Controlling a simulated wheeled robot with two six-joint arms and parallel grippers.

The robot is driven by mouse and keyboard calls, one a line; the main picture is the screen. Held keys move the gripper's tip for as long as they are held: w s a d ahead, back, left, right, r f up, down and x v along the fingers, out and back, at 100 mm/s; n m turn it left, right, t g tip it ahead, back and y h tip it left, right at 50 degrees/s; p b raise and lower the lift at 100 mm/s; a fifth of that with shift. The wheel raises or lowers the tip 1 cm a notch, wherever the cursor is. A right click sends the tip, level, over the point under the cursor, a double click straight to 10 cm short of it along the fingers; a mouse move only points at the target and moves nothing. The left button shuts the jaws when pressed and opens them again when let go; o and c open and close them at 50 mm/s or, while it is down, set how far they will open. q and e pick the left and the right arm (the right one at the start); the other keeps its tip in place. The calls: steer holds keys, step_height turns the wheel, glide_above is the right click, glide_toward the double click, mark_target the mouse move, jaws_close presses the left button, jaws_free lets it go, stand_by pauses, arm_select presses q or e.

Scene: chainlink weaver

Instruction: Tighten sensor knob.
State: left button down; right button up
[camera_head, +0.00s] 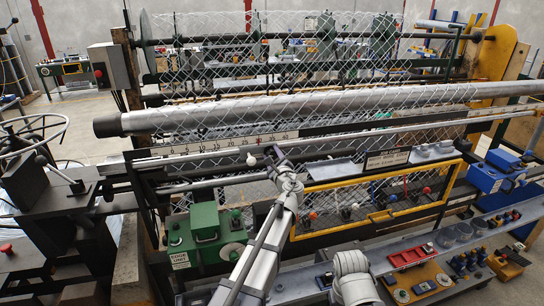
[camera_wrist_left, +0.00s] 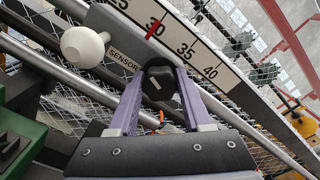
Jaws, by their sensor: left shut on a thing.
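The sensor knob (camera_wrist_left: 158,84) is black and sits below the numbered scale, beside the "SENSOR" label (camera_wrist_left: 122,58) in the left wrist view. My left gripper (camera_wrist_left: 160,78) has its two purple fingers on either side of the knob and is shut on it. In the head view my left gripper (camera_head: 273,156) is at the scale bar, and its fingers hide most of the knob. A white ball knob (camera_wrist_left: 85,44) is beside the label; it also shows left of the gripper in the head view (camera_head: 251,160). My right gripper is not in view.
The scale (camera_head: 225,142) has a red pointer near 30. A thick metal roller (camera_head: 330,108) and chainlink mesh lie behind it. A green edge unit (camera_head: 205,235) and a yellow-framed panel (camera_head: 385,213) are below. A red tray (camera_head: 410,256) is at lower right.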

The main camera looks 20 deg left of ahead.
arm_select(q)
steer(key=m, duration=0.3)
steer(key=shift+d+m, duration=0.1)
steer(key=shift+m, duration=2)
steer(key=shift+c, duration=1.8)
jaws_free()
steer(key=v, duration=0.8)
